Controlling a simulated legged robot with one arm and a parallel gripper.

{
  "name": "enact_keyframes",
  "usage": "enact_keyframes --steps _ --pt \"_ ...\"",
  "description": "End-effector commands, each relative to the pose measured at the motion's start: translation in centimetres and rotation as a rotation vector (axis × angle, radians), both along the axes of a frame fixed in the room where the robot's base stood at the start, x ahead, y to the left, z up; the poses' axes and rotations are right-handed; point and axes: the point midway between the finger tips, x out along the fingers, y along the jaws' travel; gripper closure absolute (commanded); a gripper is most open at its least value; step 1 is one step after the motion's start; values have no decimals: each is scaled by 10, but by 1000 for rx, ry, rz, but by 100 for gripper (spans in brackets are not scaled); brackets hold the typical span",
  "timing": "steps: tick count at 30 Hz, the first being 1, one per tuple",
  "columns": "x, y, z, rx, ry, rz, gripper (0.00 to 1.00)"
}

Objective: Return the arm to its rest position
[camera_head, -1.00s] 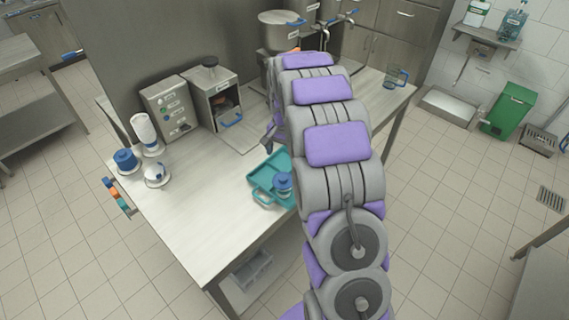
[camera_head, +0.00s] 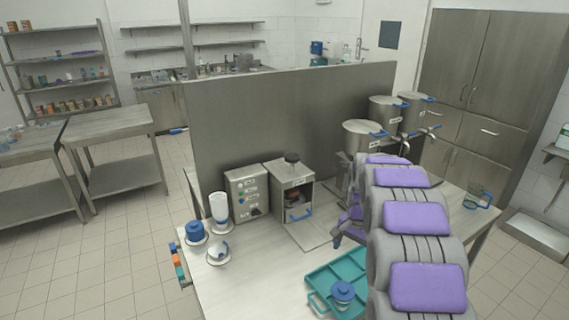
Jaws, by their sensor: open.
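My arm rises along the right part of the head view, a chain of grey links with purple pads. My gripper (camera_head: 345,226) shows in part at the arm's left side, above the table (camera_head: 240,285) and just right of the cup filler machine. Its jaws are open and I see nothing held in them. Part of the gripper is hidden behind the arm links. A teal tray (camera_head: 322,281) lies on the table below it, with a blue-lidded container (camera_head: 343,293) on it.
The cup filler machine (camera_head: 291,190) and a control box (camera_head: 246,194) stand against a metal partition (camera_head: 235,120). Steel pots (camera_head: 363,142) with taps stand behind the arm. A white bottle (camera_head: 219,207) and blue container (camera_head: 195,231) are at left. A glass jug (camera_head: 478,200) is at right.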

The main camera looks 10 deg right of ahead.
Motion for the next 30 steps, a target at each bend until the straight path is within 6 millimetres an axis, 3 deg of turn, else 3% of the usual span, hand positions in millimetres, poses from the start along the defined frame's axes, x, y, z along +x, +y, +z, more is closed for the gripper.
enact_keyframes --steps 4,8,19,30 --pt "-16 14 14 1 3 46 0" --pt "-49 37 33 5 16 129 0" --pt "-164 100 70 23 61 399 0" --pt "-293 143 72 50 107 674 0"
